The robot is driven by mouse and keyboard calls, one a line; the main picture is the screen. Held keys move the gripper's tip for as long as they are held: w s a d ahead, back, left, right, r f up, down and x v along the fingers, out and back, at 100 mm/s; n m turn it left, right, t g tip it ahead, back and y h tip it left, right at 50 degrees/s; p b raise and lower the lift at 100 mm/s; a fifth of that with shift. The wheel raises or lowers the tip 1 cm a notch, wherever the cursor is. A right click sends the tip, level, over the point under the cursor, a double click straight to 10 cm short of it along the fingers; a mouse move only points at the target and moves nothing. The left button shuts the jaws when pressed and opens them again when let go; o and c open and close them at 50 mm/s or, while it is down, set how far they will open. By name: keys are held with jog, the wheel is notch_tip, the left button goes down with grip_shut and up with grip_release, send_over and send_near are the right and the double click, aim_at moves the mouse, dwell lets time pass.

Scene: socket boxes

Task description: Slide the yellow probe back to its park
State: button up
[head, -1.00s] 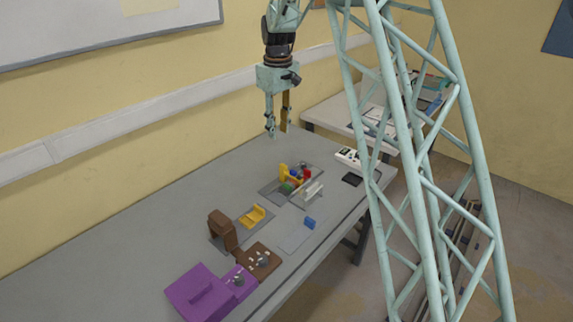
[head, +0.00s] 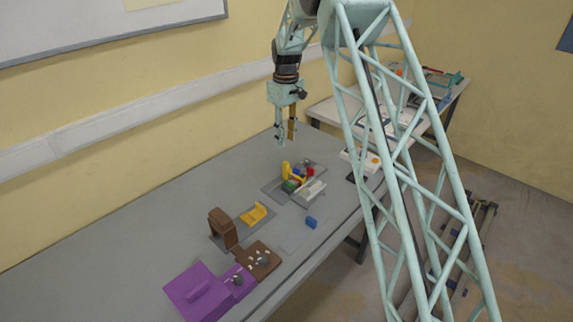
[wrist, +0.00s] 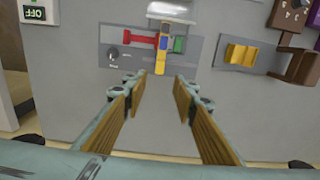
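In the head view a yellow piece (head: 286,170) stands on a grey panel (head: 272,188) among red, blue and green parts; I take it for the yellow probe. In the wrist view the yellow piece (wrist: 160,67) shows just beyond my fingertips, in line with the gap between them. A blue part (wrist: 164,43) lies across it, with a red bar (wrist: 140,40) to its left and a green block (wrist: 178,45) to its right. My gripper (head: 285,138) is open and empty above and behind the panel; it also shows in the wrist view (wrist: 159,82). I cannot tell which part is the park.
A separate yellow bracket (head: 255,213) sits on its own plate beside brown boxes (head: 223,229). A purple box (head: 196,290) is at the near end. The table (head: 130,230) is clear at left.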

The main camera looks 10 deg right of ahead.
aim_at(286, 163)
jog(key=shift+f, duration=0.15)
jog(key=shift+f, duration=6.75)
jog(key=shift+c, duration=0.6)
grip_shut()
